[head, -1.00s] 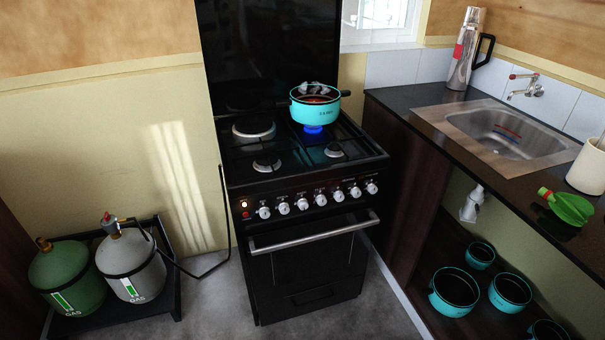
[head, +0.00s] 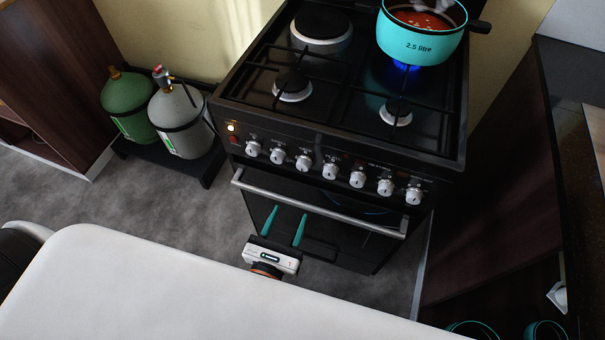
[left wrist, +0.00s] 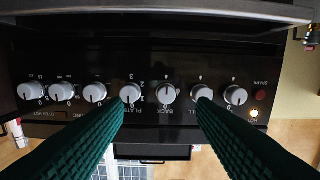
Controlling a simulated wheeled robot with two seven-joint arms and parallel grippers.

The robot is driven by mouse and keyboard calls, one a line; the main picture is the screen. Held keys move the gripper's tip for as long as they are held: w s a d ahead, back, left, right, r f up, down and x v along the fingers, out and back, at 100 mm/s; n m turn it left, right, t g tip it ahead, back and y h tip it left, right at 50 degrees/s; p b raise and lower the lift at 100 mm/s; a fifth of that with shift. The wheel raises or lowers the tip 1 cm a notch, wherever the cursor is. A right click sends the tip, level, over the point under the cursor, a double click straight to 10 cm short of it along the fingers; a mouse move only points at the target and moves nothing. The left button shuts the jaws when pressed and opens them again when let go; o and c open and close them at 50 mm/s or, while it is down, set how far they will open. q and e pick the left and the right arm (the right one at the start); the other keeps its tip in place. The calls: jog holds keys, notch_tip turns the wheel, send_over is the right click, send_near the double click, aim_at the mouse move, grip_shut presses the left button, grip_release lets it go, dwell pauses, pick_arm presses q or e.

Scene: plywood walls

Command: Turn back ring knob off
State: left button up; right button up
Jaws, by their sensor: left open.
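A row of several white knobs runs along the front of the black cooker (head: 270,130). In the left wrist view, upside down, one knob (left wrist: 167,93) sits by the word "BACK"; the rest of its label is unclear. By its place it is the third from the left in the head view (head: 303,162). The back right burner has a blue flame (head: 405,67) under a turquoise pot (head: 420,45). My left gripper (head: 289,212) is open and empty, in front of the oven door and below the knobs. In the wrist view its green fingers (left wrist: 160,104) frame the "BACK" knob without visible contact.
The oven handle (head: 315,204) juts out below the knobs, near my left gripper. A lit indicator (head: 231,127) and a red switch (head: 234,140) sit left of the knobs. Gas bottles (head: 177,120) stand left of the cooker. A dark cabinet (head: 490,190) borders the right.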

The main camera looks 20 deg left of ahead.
aim_at(302, 168)
pick_arm(q)
jog(key=w, duration=0.3)
jog(key=w+r+n+p, duration=0.1)
jog(key=w, duration=0.2)
jog(key=w+r+n+p, duration=0.1)
jog(key=w, duration=0.3)
jog(key=shift+w+a+y, duration=0.1)
jog(key=shift+a+y, duration=0.2)
jog(key=shift+a, duration=0.1)
jog(key=shift+w+f, duration=0.15)
jog(key=shift+w, duration=0.6)
pick_arm(e)
jog(key=shift+s+a+r, duration=0.1)
jog(key=shift+r, duration=0.5)
jog(key=shift+s+a+r, duration=0.1)
jog(key=shift+r, duration=0.5)
pick_arm(q)
jog(key=shift+c, duration=0.3)
pick_arm(e)
jog(key=shift+w, duration=0.1)
pick_arm(q)
jog(key=c, duration=0.9)
